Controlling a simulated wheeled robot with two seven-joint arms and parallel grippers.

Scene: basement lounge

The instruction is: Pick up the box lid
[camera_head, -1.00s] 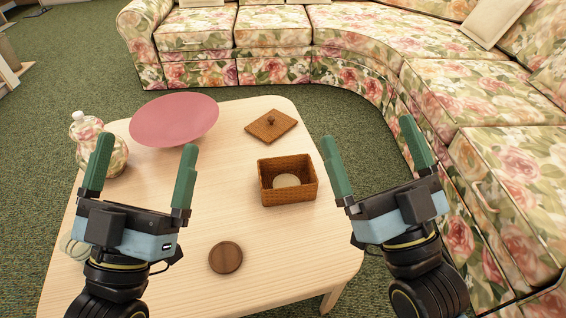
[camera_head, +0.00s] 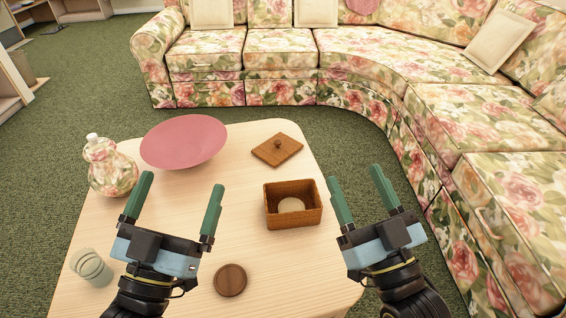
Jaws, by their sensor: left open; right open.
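The box lid (camera_head: 270,151) is a flat brown wooden square with a small knob. It lies on the pale wooden table at the far right part of the top. The open brown box (camera_head: 292,218) stands just in front of it, with a pale round thing inside. My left gripper (camera_head: 179,204) is open and empty over the table, to the left of the box and nearer than the lid. My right gripper (camera_head: 355,187) is open and empty, to the right of the box by the table's right edge. Neither gripper touches the lid.
A pink bowl (camera_head: 184,141) and a floral jar (camera_head: 109,168) stand at the table's far left. A glass (camera_head: 91,268) is at the near left. A round dark wooden disc (camera_head: 230,280) lies near the front. A floral sofa (camera_head: 470,120) curves behind and right of the table (camera_head: 262,258).

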